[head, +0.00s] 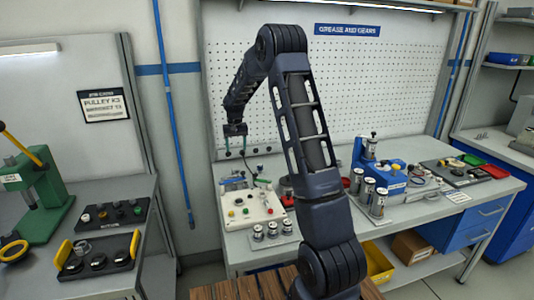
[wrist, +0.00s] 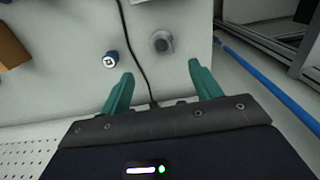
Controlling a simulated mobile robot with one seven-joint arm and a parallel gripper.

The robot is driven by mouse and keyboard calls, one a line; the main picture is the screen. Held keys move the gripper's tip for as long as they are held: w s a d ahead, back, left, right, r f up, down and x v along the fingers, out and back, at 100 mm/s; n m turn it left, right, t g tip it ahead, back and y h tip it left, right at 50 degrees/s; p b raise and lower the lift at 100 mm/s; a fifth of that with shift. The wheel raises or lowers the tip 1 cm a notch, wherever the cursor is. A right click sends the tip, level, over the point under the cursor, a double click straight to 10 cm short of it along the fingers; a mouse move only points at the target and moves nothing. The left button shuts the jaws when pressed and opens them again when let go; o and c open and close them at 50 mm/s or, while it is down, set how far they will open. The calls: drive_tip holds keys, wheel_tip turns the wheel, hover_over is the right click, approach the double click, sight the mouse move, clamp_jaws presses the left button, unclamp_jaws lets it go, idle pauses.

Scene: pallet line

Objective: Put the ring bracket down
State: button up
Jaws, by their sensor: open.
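My gripper (head: 236,155) hangs over the left back part of the middle bench in the head view, its teal fingers pointing down. In the wrist view my gripper (wrist: 160,70) has its fingers spread with nothing between them. A round grey part (wrist: 161,42) lies on the pale bench top just beyond the fingertips, apart from them. I cannot tell whether it is the ring bracket. No ring bracket is clearly recognizable in the head view.
A white button box (head: 250,208) and small metal cylinders (head: 272,230) stand on the bench near the gripper. A blue machine (head: 378,180) stands further right. A black cable (wrist: 135,45) crosses the bench top. The pegboard (head: 330,90) rises behind.

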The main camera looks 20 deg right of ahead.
drive_tip(key=s+d+r+t, duration=0.1)
drive_tip(key=s+d+r, duration=0.2)
drive_tip(key=s+r, duration=0.7)
drive_tip(key=s+d+r+t, duration=0.1)
drive_tip(key=s+d+r, duration=0.3)
drive_tip(key=s+r, duration=0.6)
drive_tip(key=s+d+f+t, duration=0.1)
drive_tip(key=s+d, duration=0.1)
drive_tip(key=s, duration=1.2)
drive_tip(key=s+d+f+t, duration=0.1)
drive_tip(key=s, duration=1.3)
drive_tip(key=shift+s+d, duration=0.25)
drive_tip(key=shift+d, duration=0.15)
